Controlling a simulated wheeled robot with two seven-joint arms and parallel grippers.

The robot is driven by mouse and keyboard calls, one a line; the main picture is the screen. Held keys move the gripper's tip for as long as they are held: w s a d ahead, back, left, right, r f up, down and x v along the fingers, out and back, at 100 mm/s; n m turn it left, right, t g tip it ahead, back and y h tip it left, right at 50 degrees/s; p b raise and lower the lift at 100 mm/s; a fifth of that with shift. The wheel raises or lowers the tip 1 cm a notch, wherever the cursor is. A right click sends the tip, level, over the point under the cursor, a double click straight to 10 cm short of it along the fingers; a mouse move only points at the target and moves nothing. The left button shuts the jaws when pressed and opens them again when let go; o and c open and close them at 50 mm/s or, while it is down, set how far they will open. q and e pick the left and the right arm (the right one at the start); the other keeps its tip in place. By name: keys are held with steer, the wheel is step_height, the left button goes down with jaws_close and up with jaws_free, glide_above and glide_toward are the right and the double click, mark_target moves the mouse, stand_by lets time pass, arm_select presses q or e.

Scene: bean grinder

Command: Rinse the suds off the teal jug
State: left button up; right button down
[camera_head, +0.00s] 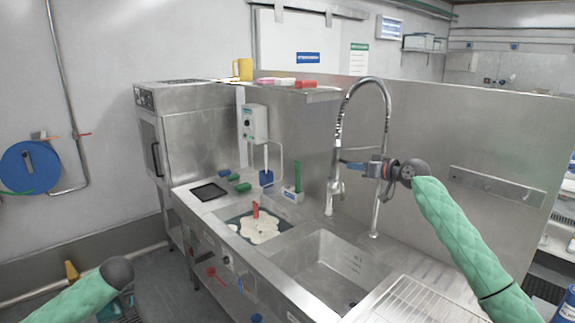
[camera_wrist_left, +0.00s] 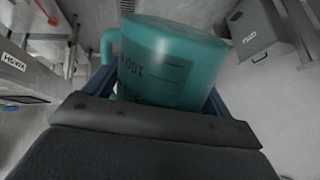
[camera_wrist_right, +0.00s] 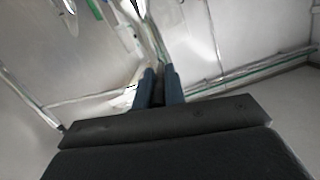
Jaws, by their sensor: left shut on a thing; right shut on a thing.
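The teal jug (camera_wrist_left: 165,70) with dark volume marks fills the middle of the left wrist view. My left gripper (camera_wrist_left: 160,100) is shut on it, with a blue finger on either side. No suds are clear on the side I see. In the head view, the left arm is at the bottom left, away from the counter. The tall spray tap (camera_head: 385,100) stands behind the sink basin (camera_head: 325,265). My right gripper (camera_head: 350,165) is shut on its spray handle (camera_head: 335,188), above the back of the basin. The right wrist view shows its fingers close together (camera_wrist_right: 160,88).
A second basin holds a pale foamy patch (camera_head: 262,232) with a red item (camera_head: 255,210) standing in it. A wire rack (camera_head: 420,300) lies on the right drainboard. The sink basin looks empty.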

steer(key=c, duration=1.5)
jaws_free()
arm_select(q)
steer(key=shift+f, duration=0.1)
arm_select(e)
steer(key=shift+d, duration=0.1)
arm_select(q)
steer(key=shift+f+b, duration=0.2)
steer(key=shift+b, duration=0.1)
arm_select(e)
steer(key=shift+s+d+f, duration=0.1)
steer(key=shift+s+d, duration=0.1)
steer(key=shift+s, duration=0.1)
arm_select(q)
step_height(320, 180, down, 4)
steer(key=b, duration=0.4)
steer(key=shift+f, duration=0.1)
steer(key=shift+f+b, duration=0.2)
steer(key=shift+b, duration=0.1)
arm_select(e)
steer(key=shift+v, duration=5.55)
